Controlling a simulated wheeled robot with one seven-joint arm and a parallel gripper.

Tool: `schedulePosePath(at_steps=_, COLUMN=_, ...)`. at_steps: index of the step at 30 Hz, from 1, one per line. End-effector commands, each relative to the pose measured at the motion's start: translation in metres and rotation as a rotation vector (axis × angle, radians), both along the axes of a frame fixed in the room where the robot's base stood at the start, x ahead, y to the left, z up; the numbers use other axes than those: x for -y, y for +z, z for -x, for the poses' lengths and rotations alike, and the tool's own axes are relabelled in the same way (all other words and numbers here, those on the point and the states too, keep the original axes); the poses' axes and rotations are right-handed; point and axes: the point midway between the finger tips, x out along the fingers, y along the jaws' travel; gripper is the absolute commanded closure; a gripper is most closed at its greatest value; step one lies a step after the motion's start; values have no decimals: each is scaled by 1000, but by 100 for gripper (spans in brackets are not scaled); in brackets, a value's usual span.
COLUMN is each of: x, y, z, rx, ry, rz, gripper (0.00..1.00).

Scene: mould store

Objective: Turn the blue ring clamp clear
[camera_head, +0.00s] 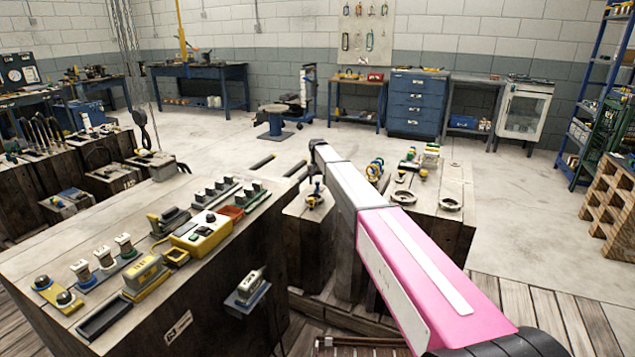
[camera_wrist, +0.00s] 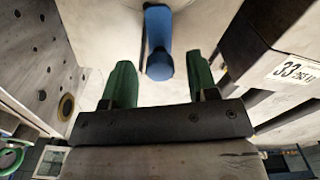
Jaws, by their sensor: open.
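In the wrist view a blue bar with a rounded end (camera_wrist: 158,42), seemingly part of the blue ring clamp, comes down from the top edge against a pale surface. The rest of it is cut off by the frame, so no ring shows. My gripper (camera_wrist: 161,74) is open, with one green finger on each side of the blue bar's lower end. Gaps show on both sides, and I see no contact. In the head view my pink and white arm reaches away to a dark wrist; the fingers and the blue clamp cannot be made out there.
In the head view a wooden block (camera_head: 60,262) bears a yellow control box (camera_head: 201,234) and several fittings. Open floor (camera_head: 520,215) lies at right.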

Motion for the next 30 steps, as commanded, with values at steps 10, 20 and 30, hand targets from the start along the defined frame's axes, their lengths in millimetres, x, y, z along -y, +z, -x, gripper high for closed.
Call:
schedulePosePath(at_steps=10, x=0, y=0, z=0, rx=0, ry=0, rz=0, gripper=96)
schedulePosePath(at_steps=20, x=0, y=0, z=0, rx=0, ry=35, rz=0, gripper=96)
schedulePosePath(at_steps=30, x=0, y=0, z=0, rx=0, ry=253, rz=0, gripper=96)
